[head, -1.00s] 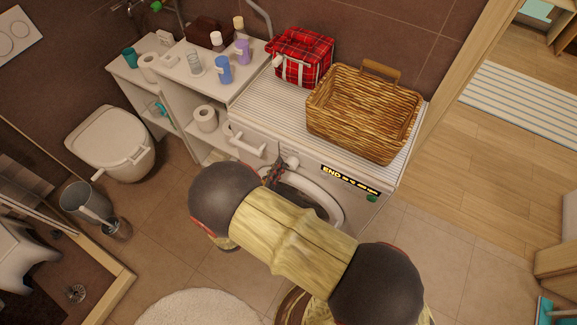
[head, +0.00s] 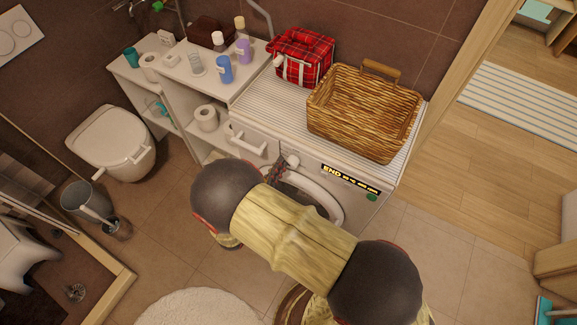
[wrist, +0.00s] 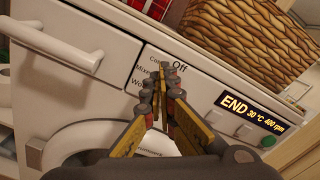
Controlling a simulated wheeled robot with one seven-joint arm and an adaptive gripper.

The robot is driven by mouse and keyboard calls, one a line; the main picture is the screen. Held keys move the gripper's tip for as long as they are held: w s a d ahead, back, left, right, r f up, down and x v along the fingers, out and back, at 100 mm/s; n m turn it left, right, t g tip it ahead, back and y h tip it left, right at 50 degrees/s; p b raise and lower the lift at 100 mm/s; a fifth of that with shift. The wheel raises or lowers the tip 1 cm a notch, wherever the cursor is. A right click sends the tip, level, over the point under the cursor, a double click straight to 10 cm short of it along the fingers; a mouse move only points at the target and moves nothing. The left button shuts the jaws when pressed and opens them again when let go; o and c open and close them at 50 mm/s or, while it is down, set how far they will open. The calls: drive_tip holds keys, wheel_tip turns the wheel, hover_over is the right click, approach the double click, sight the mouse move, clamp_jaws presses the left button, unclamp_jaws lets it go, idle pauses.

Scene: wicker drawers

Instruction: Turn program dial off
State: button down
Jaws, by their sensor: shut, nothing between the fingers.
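The washing machine (head: 345,205) has a white program dial (head: 293,161) on its front panel, beside the fingertips in the head view. In the wrist view, the printed "Off" label (wrist: 180,67) is at the upper right of the dial area, with partly covered program names to its left. My gripper (wrist: 163,70) is shut and empty, its tips over the dial area just left of "Off". The fingers hide the dial there, so its pointing direction and any contact cannot be told. My gripper also shows in the head view (head: 283,166).
The display (head: 350,179) reads "END 30 °C 400 rpm" in the wrist view, with a green button (head: 372,197) below it. A drawer handle (wrist: 50,45) juts out at left. A wicker basket (head: 365,115) and red plaid bag (head: 302,57) stand on top.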

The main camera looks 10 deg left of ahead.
drive_tip(key=shift+w+d+r+p, duration=0.15)
drive_tip(key=shift+d+r+p, duration=0.15)
drive_tip(key=shift+p, duration=0.2)
drive_tip(key=shift+d, duration=0.15)
drive_tip(key=shift+d+p, duration=0.3)
drive_tip(key=shift+p, duration=0.15)
drive_tip(key=shift+s+d+r+p, duration=0.2)
drive_tip(key=shift+s+d+p, duration=0.25)
drive_tip(key=shift+p, duration=0.3)
drive_tip(key=shift+w+r, duration=0.1)
drive_tip(key=p+v, duration=0.1)
drive_tip(key=v, duration=0.5)
drive_tip(key=shift+r, duration=0.3)
idle(0.3)
